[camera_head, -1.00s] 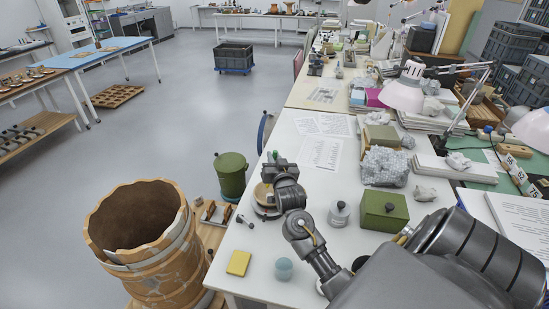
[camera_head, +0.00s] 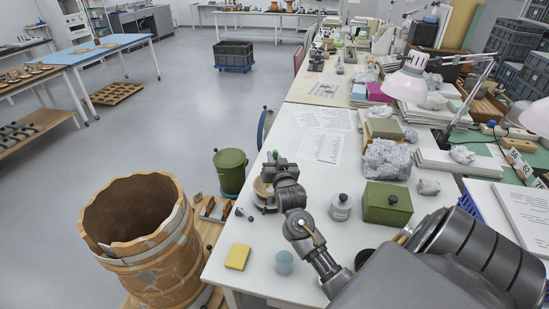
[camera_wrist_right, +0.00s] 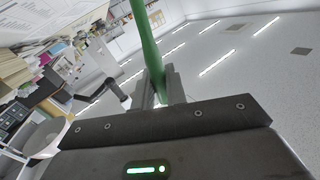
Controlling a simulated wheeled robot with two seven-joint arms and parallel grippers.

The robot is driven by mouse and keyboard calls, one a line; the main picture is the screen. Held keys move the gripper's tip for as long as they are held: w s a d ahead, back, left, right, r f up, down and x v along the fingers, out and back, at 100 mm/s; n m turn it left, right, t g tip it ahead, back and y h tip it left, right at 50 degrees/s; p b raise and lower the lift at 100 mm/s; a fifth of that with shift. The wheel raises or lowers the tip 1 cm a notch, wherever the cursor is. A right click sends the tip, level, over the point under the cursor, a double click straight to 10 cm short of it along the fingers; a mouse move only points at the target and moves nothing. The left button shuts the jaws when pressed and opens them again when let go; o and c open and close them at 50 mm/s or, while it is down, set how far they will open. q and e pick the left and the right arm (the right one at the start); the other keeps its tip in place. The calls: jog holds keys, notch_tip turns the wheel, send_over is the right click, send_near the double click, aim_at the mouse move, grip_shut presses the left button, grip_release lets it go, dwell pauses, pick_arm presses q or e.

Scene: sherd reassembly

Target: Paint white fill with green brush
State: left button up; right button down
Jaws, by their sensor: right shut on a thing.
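My right gripper (camera_head: 270,167) is above the white table, seen from behind, beside a round dish (camera_head: 264,194). It is shut on the green brush, whose green end (camera_head: 275,154) just shows above it. In the right wrist view the green handle (camera_wrist_right: 146,40) stands up between the fingers (camera_wrist_right: 160,88); the bristles are hidden. The large tan jar (camera_head: 172,278) stands at the lower left, apart from the gripper, with an open jagged rim. Pale fill (camera_head: 125,262) runs in lines and patches over its wall. My left gripper is not in view.
On the white table (camera_head: 262,222) are a yellow sponge (camera_head: 238,257), a pale blue cup (camera_head: 284,262), a grey lidded pot (camera_head: 341,207) and a green box (camera_head: 386,204). A green bin (camera_head: 231,172) stands by the table edge.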

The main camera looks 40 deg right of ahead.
jog(key=shift+f, duration=0.35)
dwell(0.4)
jog(key=shift+s+d, duration=0.1)
jog(key=shift+s, duration=0.05)
jog(key=shift+s+d, duration=0.6)
jog(key=shift+s, duration=0.05)
jog(key=shift+w+a, duration=0.1)
jog(key=shift+a, duration=0.05)
jog(key=shift+w+a+p, duration=0.35)
jog(key=shift+w+a, duration=0.25)
jog(key=shift+s, duration=0.1)
